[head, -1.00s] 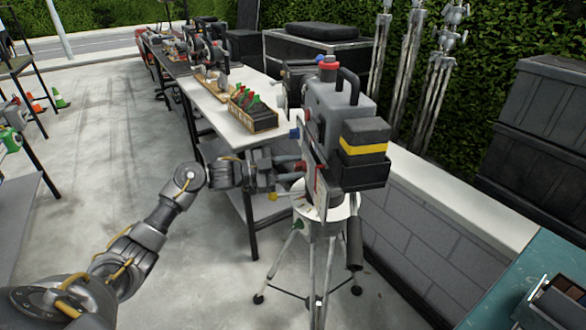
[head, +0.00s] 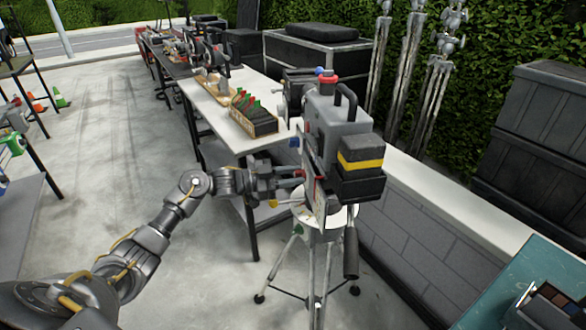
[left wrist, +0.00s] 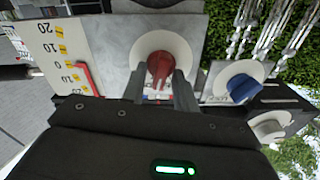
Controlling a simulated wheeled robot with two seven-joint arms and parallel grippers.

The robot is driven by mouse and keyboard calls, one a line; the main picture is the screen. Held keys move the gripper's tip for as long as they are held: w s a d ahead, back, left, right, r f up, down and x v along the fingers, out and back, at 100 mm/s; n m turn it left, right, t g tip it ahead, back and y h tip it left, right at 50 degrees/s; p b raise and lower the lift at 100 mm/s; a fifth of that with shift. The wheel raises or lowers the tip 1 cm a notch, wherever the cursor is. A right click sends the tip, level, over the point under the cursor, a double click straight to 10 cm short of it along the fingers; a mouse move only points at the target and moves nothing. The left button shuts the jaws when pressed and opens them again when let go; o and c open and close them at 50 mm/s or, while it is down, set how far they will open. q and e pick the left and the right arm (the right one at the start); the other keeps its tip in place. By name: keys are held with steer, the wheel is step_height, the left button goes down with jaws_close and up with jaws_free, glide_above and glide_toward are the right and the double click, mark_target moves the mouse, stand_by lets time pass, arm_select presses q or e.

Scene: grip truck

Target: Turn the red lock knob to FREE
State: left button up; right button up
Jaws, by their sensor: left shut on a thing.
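The red lock knob (left wrist: 160,68) sits on a round white dial (left wrist: 167,46) on the grey panel of a camera head. In the left wrist view my left gripper (left wrist: 165,85) has its two fingers on either side of the knob, shut on it. The lettering under the knob is mostly hidden by the fingers, so I cannot read the setting. In the head view my left gripper (head: 281,185) reaches the left side of the grey camera unit (head: 335,125), which stands on a tripod (head: 318,265). My right gripper is not in view.
A blue knob (left wrist: 241,88) is right of the red one, and a scale with a red pointer (left wrist: 84,78) is left. A white table (head: 235,115) with a box of green-topped items (head: 253,115) stands behind. A low block wall (head: 420,225) runs right of the tripod.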

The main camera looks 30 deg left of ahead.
arm_select(q)
steer(key=n+p, duration=0.5)
steer(key=shift+r+n, duration=0.15)
steer(key=shift+n, duration=0.15)
steer(key=shift+w+f+n+p, duration=0.1)
steer(key=shift+f+n+p, duration=0.1)
steer(key=shift+n+p, duration=1.25)
steer(key=shift+f, duration=0.1)
steer(key=o, duration=0.6)
steer(key=shift+a, duration=0.1)
steer(key=b+v, duration=0.3)
steer(key=v, duration=0.8)
